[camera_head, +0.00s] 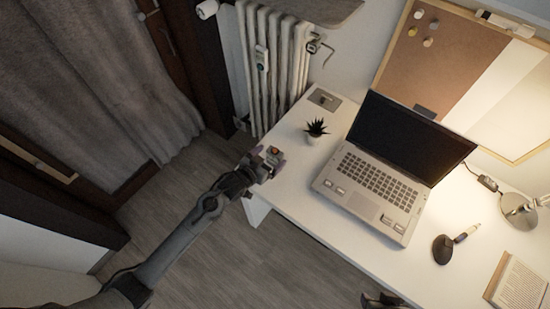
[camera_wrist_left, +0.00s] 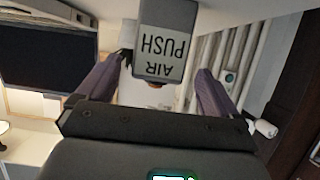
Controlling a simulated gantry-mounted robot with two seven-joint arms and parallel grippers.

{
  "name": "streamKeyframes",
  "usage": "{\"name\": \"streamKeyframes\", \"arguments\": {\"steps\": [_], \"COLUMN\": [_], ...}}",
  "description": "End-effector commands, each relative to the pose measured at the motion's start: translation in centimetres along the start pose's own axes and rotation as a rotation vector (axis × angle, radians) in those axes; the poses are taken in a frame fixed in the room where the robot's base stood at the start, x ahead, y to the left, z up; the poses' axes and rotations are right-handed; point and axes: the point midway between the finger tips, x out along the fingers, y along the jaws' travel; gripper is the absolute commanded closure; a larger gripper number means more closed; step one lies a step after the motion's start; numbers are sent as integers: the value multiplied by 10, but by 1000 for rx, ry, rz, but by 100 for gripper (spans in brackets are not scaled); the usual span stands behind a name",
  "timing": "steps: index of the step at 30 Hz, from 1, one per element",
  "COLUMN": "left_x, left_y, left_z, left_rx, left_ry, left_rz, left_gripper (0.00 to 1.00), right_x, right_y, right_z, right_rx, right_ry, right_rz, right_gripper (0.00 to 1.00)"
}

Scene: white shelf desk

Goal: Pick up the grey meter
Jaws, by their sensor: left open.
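A grey box-shaped meter (camera_wrist_left: 165,18) with a pale label reading "AIR PUSH" shows upside down at the top middle of the left wrist view. In the head view the meter (camera_head: 273,150), with a small orange-red spot, is at the left corner of the white desk. My left gripper (camera_head: 266,164) is at that corner, right by the meter. Its purple fingers are apart on either side of the meter in the left wrist view, with visible gaps. A dark part at the bottom edge of the head view looks like my right gripper (camera_head: 383,300); its jaws are unclear.
On the white desk (camera_head: 300,212) stand a small potted plant (camera_head: 316,131), an open laptop (camera_head: 375,180), a dark pen holder (camera_head: 443,249), a lamp (camera_head: 520,207) and an open book (camera_head: 520,285). A radiator (camera_head: 275,75) is on the wall behind the corner.

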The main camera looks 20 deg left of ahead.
Motion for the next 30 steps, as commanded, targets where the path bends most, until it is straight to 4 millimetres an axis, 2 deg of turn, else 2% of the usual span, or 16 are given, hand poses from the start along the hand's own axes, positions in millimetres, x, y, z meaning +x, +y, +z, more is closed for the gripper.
{"name": "streamKeyframes", "arguments": {"steps": [12, 16, 23, 30], "left_x": [45, 52, 52, 52], "left_y": [2, 2, 2, 2], "left_z": [-1, -1, -2, -1], "left_rx": [0, 0, 0, 0], "left_ry": [2, 1, 1, 1], "left_rz": [0, 0, 0, 0], "left_gripper": [6, 6, 6, 42], "right_x": [13, 14, 14, 14], "right_y": [2, 2, 2, 1], "right_z": [5, 5, 5, 4], "right_rx": [-8, -9, -8, -4], "right_ry": [-1, -1, -1, 0], "right_rz": [7, 8, 7, 4], "right_gripper": [57, 57, 57, 57]}}
